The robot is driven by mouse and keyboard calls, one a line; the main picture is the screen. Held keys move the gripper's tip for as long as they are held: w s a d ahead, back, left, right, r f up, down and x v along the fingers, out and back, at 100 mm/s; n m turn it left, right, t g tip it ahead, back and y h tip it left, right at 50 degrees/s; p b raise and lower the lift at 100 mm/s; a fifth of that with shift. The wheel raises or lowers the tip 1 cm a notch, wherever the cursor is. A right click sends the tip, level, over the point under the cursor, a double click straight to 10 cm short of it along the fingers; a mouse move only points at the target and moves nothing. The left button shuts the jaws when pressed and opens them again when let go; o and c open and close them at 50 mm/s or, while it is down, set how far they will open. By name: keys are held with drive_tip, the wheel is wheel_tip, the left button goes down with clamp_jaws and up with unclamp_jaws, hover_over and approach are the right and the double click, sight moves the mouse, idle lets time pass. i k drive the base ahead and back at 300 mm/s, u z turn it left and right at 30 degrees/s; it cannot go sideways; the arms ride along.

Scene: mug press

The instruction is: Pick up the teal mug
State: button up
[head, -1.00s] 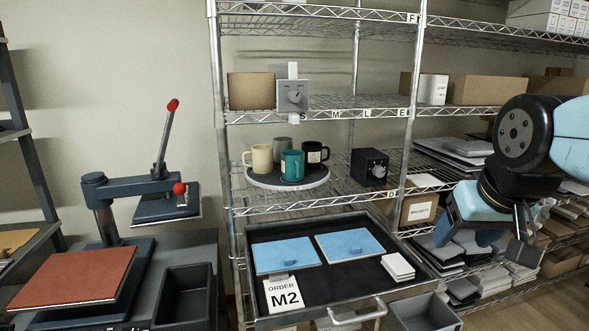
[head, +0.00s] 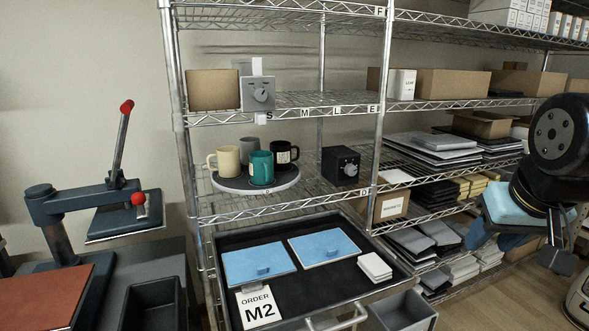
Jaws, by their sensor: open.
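The teal mug (head: 261,168) stands upright at the front of a round turntable (head: 229,184) on the middle shelf of the wire rack. A cream mug (head: 228,160) is to its left, a grey mug (head: 250,150) behind it, and a black mug (head: 282,156) to its right. The teal mug's handle is not clearly seen. My gripper (head: 558,250) is at the right side of the head view, far from the mugs and in front of the right-hand shelves. It is open and holds nothing that I can see.
A black box with a dial (head: 341,166) stands right of the turntable. A grey dial device (head: 257,94) sits on the shelf above. A lever press (head: 100,205) stands at the left.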

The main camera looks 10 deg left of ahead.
sight(260, 163)
drive_tip(key=u, duration=0.5)
drive_tip(key=i, duration=0.15)
drive_tip(key=z, duration=2.4)
drive_tip(key=k, duration=1.35)
drive_tip(key=u, duration=1.15)
drive_tip(key=i, duration=0.5)
drive_tip(key=u, duration=0.1)
